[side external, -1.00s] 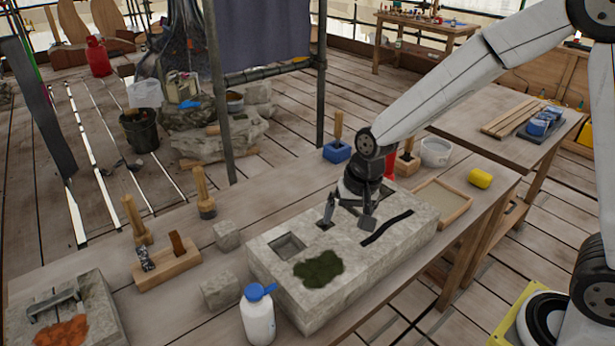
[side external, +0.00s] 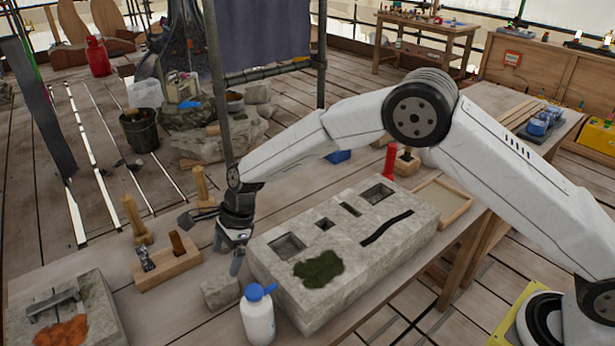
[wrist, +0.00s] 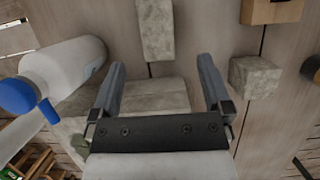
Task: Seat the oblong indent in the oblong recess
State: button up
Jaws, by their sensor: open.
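The large stone block (side external: 335,280) lies on the workbench with several recesses in its top. A narrow oblong recess (side external: 350,209) lies between a small square recess (side external: 325,224) and a larger one (side external: 377,193); all look empty. An oblong stone piece (side external: 219,290) lies off the block's left end, and shows in the wrist view (wrist: 155,30). I cannot tell which piece is the oblong indent. My gripper (side external: 237,252) is open and empty, beyond the block's left end, above the bench. In the wrist view its fingers (wrist: 166,92) stand apart, with the block's end below.
A white bottle with a blue cap (side external: 258,315) stands at the block's front left corner. A stone cube (wrist: 255,77) lies right of the fingers in the wrist view. A wooden tool holder (side external: 167,264) and an upright wooden-handled tool (side external: 199,187) stand left. A shallow tray (side external: 442,203) lies right.

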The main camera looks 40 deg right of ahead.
aim_at(219, 281)
jog(key=shift+a+f, duration=0.1)
jog(key=shift+a, duration=0.1)
jog(key=shift+x, duration=1.3)
jog(key=shift+s+x, duration=0.2)
jog(key=shift+x, duration=2.35)
grip_shut()
